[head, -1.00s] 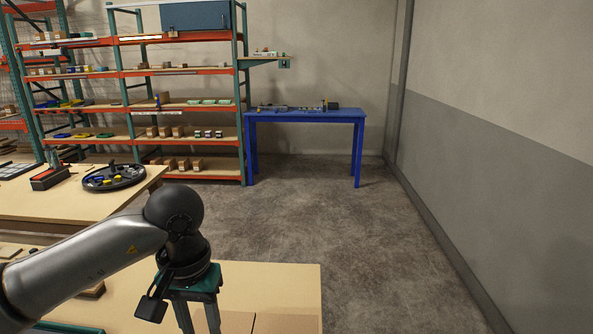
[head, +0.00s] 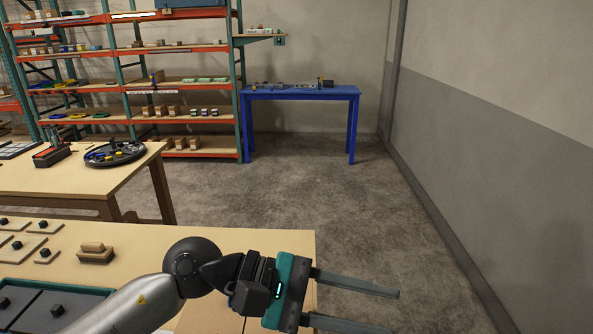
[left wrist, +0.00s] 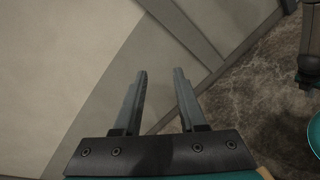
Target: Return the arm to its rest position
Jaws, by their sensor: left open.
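My left arm (head: 140,302) comes in from the lower left of the head view. Its gripper (head: 398,312) points right, past the right edge of the near table (head: 210,240), with its two fingers apart and nothing between them. In the left wrist view the open gripper (left wrist: 158,75) shows two parallel fingers against the wall and floor, with empty space between them. My right gripper is not in the head view.
On the near table lie a wooden block (head: 95,252), several small plates with dark knobs and a dark tray (head: 50,318). A second table (head: 60,185) carries a round black tray (head: 114,154). Shelving and a blue table (head: 300,92) stand behind. The floor at right is clear.

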